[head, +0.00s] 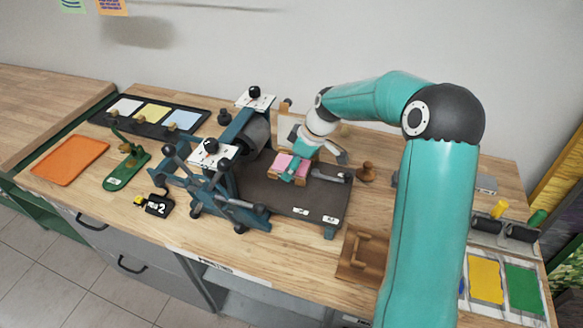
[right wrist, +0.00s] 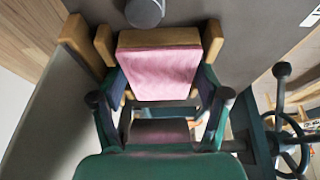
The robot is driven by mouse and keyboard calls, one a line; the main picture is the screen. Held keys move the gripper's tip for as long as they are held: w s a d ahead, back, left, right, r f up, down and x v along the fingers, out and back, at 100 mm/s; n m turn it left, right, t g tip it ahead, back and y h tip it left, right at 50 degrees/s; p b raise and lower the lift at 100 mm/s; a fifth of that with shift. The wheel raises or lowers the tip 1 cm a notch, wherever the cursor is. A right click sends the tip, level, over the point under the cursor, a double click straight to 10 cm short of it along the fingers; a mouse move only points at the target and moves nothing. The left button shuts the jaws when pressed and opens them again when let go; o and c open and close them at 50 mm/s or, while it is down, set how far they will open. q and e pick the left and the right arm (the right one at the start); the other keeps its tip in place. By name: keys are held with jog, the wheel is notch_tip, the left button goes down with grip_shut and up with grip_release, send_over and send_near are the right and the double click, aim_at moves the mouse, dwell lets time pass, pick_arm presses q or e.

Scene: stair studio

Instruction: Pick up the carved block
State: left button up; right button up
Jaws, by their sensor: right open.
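The carved block, wooden with a pink inked face, lies on the dark bed (head: 262,196) of the press. The block (head: 283,162) shows pink beside my gripper in the head view, and its pink face (right wrist: 160,70) fills the middle of the right wrist view. My right gripper (head: 292,168) is open just over the block. In the right wrist view its dark fingers stand either side of the block's near end; whether they touch it cannot be told. The arm and gripper hide part of the block in the head view. My left gripper is not in view.
The press's blue frame and roller (head: 255,135) stand left of the block, with a spoked handwheel. A wooden stamp (head: 367,172) and a wooden holder (head: 362,255) are on the right. An orange sheet (head: 70,160) and a green tool (head: 127,168) lie on the left.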

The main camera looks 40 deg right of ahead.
jog(key=c, duration=1)
jog(key=shift+o, duration=0.2)
jog(key=shift+r, duration=0.1)
